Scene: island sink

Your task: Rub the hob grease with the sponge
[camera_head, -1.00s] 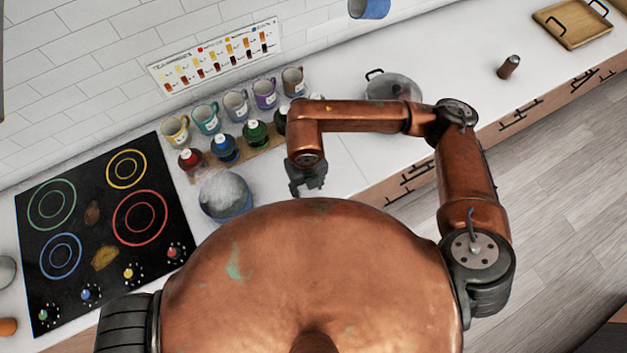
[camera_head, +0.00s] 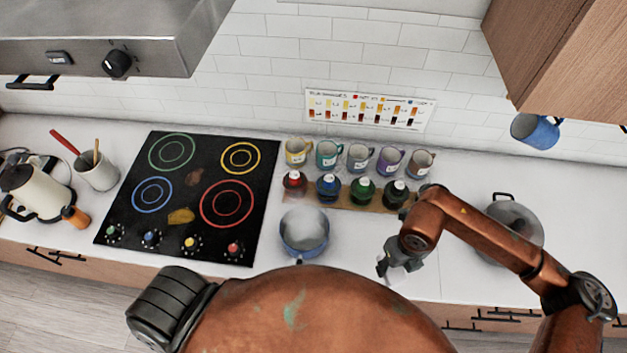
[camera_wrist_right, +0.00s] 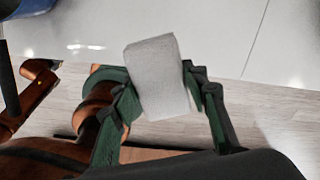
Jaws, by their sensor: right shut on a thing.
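The black hob (camera_head: 128,212) lies left of the middle in the head view, with coloured rings on it. A dark brown grease patch (camera_head: 192,173) lies between its rings, and a yellow-brown patch (camera_head: 181,216) lies nearer the front knobs. My right gripper (camera_head: 385,266) is over the counter's front part, well to the right of the hob. In the right wrist view it is shut on a pale grey block, which looks like the sponge (camera_wrist_right: 157,77). In the head view the sponge is hard to make out. My left gripper is not in view.
A blue pot (camera_head: 304,235) stands between the hob and my right gripper. A lidded pan (camera_head: 520,222) is at the right. A kettle (camera_head: 32,190) and utensil crock (camera_head: 97,172) stand left of the hob.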

